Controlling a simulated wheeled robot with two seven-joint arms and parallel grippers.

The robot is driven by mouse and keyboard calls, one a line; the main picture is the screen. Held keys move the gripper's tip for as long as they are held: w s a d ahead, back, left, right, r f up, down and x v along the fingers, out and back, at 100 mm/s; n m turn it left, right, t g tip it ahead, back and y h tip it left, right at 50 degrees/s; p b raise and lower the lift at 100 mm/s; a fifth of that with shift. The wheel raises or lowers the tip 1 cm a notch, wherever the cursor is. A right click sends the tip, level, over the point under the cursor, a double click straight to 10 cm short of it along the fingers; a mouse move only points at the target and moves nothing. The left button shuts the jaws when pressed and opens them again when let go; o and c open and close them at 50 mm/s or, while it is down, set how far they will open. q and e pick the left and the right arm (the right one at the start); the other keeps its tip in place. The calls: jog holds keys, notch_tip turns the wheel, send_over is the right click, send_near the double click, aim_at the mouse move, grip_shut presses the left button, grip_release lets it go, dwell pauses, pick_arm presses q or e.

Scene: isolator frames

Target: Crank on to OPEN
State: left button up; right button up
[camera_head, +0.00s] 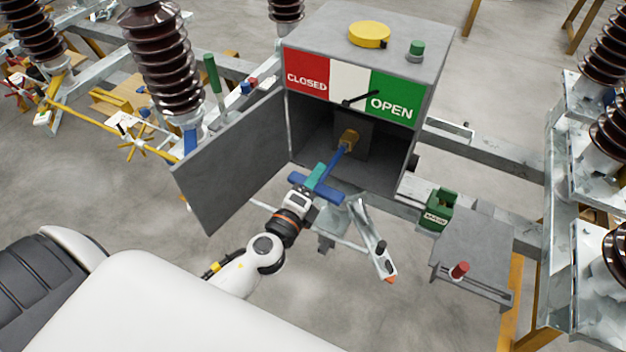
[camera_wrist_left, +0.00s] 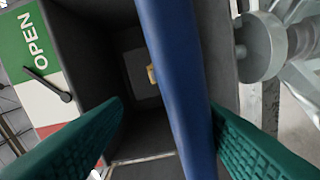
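The crank is a blue bar with a blue shaft (camera_head: 338,161) running into a brass-coloured socket (camera_head: 349,139) inside the open grey box (camera_head: 432,62). My left gripper (camera_head: 317,180) is at the crank's outer end, in front of the box. In the left wrist view its green fingers (camera_wrist_left: 166,106) stand either side of the blue bar (camera_wrist_left: 178,70), with a gap on the left finger's side. Contact on the right finger's side is unclear. The black pointer (camera_head: 361,99) reaches from the white field to the edge of the green OPEN field (camera_head: 392,107). My right gripper is out of view.
The box's grey door (camera_head: 232,160) stands open to the left. A yellow round cap (camera_head: 369,35) and a green button (camera_head: 416,49) are on top. A green block (camera_head: 438,210) and a grey shelf (camera_head: 480,250) stand at the right. Brown insulators (camera_head: 163,58) rise behind.

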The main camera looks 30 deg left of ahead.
pick_arm(q)
jog(key=shift+o, duration=0.4)
jog(key=shift+d, duration=0.1)
jog(key=o, duration=0.5)
jog(key=shift+f, duration=0.1)
jog(key=s+b, duration=0.6)
jog(key=s, duration=0.6)
